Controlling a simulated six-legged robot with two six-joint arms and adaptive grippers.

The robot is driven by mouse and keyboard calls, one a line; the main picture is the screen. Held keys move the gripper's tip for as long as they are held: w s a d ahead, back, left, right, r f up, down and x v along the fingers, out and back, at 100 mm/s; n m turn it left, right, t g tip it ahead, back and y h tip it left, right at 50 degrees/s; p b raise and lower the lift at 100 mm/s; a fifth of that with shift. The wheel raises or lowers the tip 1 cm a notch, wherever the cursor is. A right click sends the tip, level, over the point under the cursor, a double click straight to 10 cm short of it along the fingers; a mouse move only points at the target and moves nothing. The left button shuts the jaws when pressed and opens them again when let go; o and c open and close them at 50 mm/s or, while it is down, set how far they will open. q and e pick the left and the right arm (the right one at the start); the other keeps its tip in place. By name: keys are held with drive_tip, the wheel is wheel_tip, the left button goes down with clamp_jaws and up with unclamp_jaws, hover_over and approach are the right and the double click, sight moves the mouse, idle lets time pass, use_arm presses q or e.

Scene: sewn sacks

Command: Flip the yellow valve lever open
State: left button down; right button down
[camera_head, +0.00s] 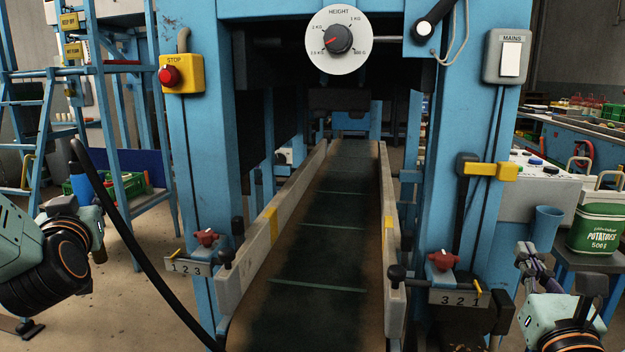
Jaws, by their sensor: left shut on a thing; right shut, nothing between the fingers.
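The yellow valve lever (491,171) sits on the right blue post. It points sideways to the right from a dark valve body (467,164) on top of a dark vertical pipe. My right gripper (525,252) is at the lower right, below and to the right of the lever and apart from it. It is shut with nothing in it. My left gripper (84,208) is at the far left, well away from the lever. It is shut on a blue-handled tool (84,174) with a black hose; the fingers are partly hidden.
The black hose (140,240) crosses the left foreground. A conveyor (325,235) with side rails runs up the middle. Red knobs (207,237) stick out from both posts.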

sight(490, 170)
use_arm(q)
drive_tip(key=shift+a+f, duration=0.15)
drive_tip(key=shift+a, duration=0.1)
drive_tip(key=shift+d, duration=0.3)
drive_tip(key=shift+a+f+b, duration=0.1)
drive_tip(key=shift+f+b, duration=0.25)
drive_tip(key=shift+b, duration=0.15)
drive_tip(key=shift+a+r+p, duration=0.15)
drive_tip(key=shift+r+p, duration=0.1)
drive_tip(key=shift+p, duration=0.1)
drive_tip(key=shift+r, duration=0.1)
use_arm(e)
drive_tip(key=w+d+r, duration=0.2)
drive_tip(key=w+r, duration=0.4)
drive_tip(key=w, duration=0.3)
drive_tip(key=shift+w+r, duration=0.2)
drive_tip(key=shift+r, duration=0.05)
use_arm(q)
drive_tip(key=shift+w, duration=0.1)
use_arm(e)
drive_tip(key=shift+w+f, duration=0.1)
drive_tip(key=shift+w, duration=0.05)
use_arm(q)
drive_tip(key=shift+s, duration=0.35)
use_arm(e)
drive_tip(key=shift+n+y, duration=0.3)
drive_tip(key=shift+n, duration=0.2)
